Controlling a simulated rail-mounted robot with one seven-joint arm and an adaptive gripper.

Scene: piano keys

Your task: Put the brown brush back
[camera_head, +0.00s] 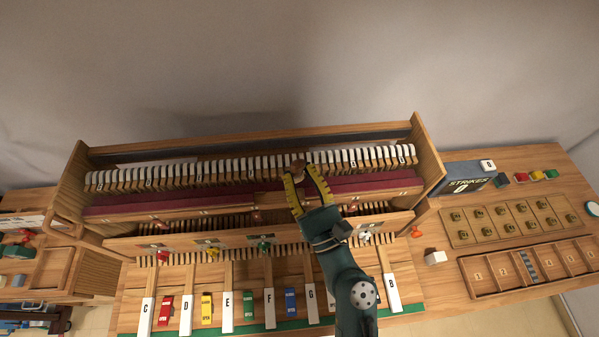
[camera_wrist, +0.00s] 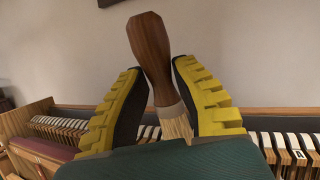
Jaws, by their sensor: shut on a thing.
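The brown brush (camera_wrist: 151,55) has a dark wooden handle and pale bristles. In the wrist view it stands nearly upright between the yellow-ridged fingers of my gripper (camera_wrist: 158,95), handle tip up and bristle end down towards the palm. In the head view my gripper (camera_head: 304,182) is shut on the brush, whose brown end (camera_head: 298,166) shows between the fingertips. The gripper hangs over the piano action, in front of the row of white-topped hammers. Most of the brush is hidden by the gripper in the head view.
The wooden piano case (camera_head: 430,150) has raised side walls. Lettered keys (camera_head: 268,308) and coloured tags lie in front. On the right are a blue strikes box (camera_head: 466,184), a board of brass knobs (camera_head: 460,237), a compartment tray (camera_head: 483,291) and a white block (camera_head: 435,258).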

